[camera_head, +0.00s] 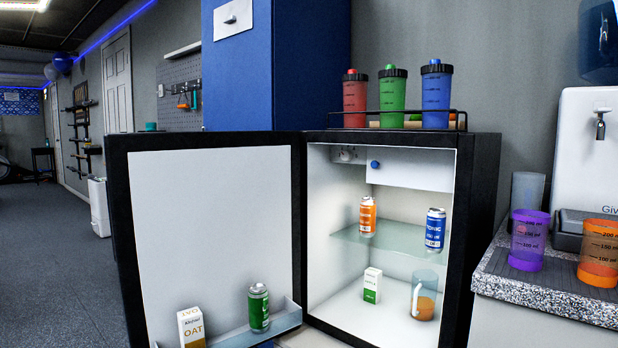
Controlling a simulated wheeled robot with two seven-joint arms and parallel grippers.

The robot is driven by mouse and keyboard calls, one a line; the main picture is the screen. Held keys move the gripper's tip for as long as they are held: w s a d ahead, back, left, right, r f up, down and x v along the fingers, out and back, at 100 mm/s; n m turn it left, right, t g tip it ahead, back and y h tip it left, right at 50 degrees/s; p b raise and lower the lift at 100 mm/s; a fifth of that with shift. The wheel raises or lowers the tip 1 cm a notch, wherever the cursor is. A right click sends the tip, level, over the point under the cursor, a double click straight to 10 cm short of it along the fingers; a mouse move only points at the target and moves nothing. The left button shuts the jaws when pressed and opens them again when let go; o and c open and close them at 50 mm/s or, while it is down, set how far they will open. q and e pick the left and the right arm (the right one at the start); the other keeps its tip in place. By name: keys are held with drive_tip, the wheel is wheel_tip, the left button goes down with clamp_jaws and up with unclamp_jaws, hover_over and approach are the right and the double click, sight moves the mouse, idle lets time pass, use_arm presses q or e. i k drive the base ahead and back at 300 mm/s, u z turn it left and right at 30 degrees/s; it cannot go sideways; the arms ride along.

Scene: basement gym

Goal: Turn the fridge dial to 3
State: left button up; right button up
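The small black fridge (480,190) stands with its door (215,230) swung wide open to the left. Inside at the top is a white compartment flap (420,168) with a small blue round knob (375,164) near its left edge. To its left, high on the back wall, is a small pale fitting (347,154) that looks like a dial. It is too small to read any number or pointer. I cannot tell for certain which of the two is the dial. Neither of my grippers is in view.
An orange can (367,216) and a blue can (435,230) stand on the glass shelf (385,243). A small carton (372,286) and a jug (424,296) stand below. The door rack holds a green can (258,307) and oat carton (191,327). Counter (540,289) at right.

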sight(346, 156)
drive_tip(key=u, duration=0.4)
drive_tip(key=k, duration=0.9)
drive_tip(key=z, duration=0.85)
drive_tip(key=i, duration=1.55)
drive_tip(key=u, duration=0.4)
